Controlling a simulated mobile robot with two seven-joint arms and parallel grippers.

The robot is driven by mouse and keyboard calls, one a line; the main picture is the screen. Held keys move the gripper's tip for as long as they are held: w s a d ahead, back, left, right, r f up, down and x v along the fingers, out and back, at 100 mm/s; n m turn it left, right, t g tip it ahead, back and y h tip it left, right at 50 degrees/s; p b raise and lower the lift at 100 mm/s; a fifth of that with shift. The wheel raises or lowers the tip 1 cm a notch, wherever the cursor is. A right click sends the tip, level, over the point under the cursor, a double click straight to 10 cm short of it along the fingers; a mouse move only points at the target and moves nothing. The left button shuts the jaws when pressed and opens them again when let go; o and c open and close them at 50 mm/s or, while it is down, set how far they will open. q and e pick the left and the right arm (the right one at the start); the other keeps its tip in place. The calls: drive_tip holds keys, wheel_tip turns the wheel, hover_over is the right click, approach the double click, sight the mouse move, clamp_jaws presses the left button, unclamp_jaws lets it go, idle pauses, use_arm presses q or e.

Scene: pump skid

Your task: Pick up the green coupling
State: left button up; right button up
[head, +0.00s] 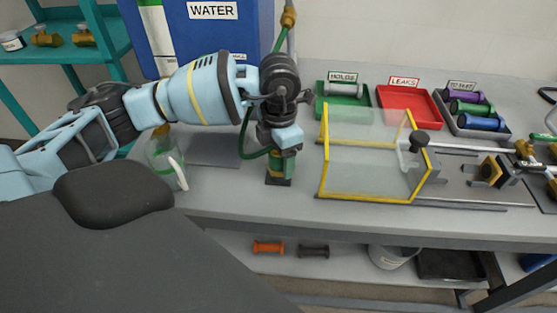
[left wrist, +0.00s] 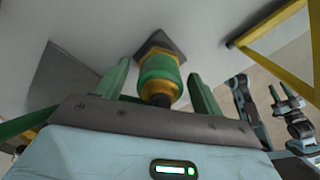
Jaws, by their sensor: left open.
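The green coupling (left wrist: 158,72) has a green band and brass-yellow parts, and in the left wrist view it lies between the two fingers of my left gripper (left wrist: 160,88). The gripper is open, with a visible gap beside the coupling on each side. A dark square base (left wrist: 170,42) shows beyond the coupling. In the head view my left gripper (head: 281,165) points down over the bench, above the dark base (head: 278,183), and mostly hides the coupling. My right gripper (left wrist: 284,92) shows small at the right of the left wrist view, its fingers apart.
A clear guard with a yellow frame (head: 323,150) stands right of my left gripper. Behind it are a green tray (head: 325,114), a red tray (head: 408,96) and a grey tray with cylinders (head: 450,122).

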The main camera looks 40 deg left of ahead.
use_arm(q)
drive_tip(key=shift+f, duration=0.25)
drive_tip(key=c, duration=1.2)
drive_tip(key=shift+r, duration=0.2)
drive_tip(key=shift+r, duration=0.5)
wheel_tip(320, 180, up, 2)
drive_tip(key=shift+r, duration=0.2)
drive_tip(key=s+d, duration=0.2)
drive_tip(key=s, duration=0.3)
drive_tip(key=s+d+r, duration=0.1)
drive_tip(key=s+d, duration=0.1)
drive_tip(key=s, duration=0.2)
drive_tip(key=s+d, duration=0.2)
drive_tip(key=s, duration=0.3)
drive_tip(key=shift+s+d+r+b, duration=0.15)
drive_tip(key=shift+s+d+b, duration=0.15)
drive_tip(key=shift+s+b, duration=0.1)
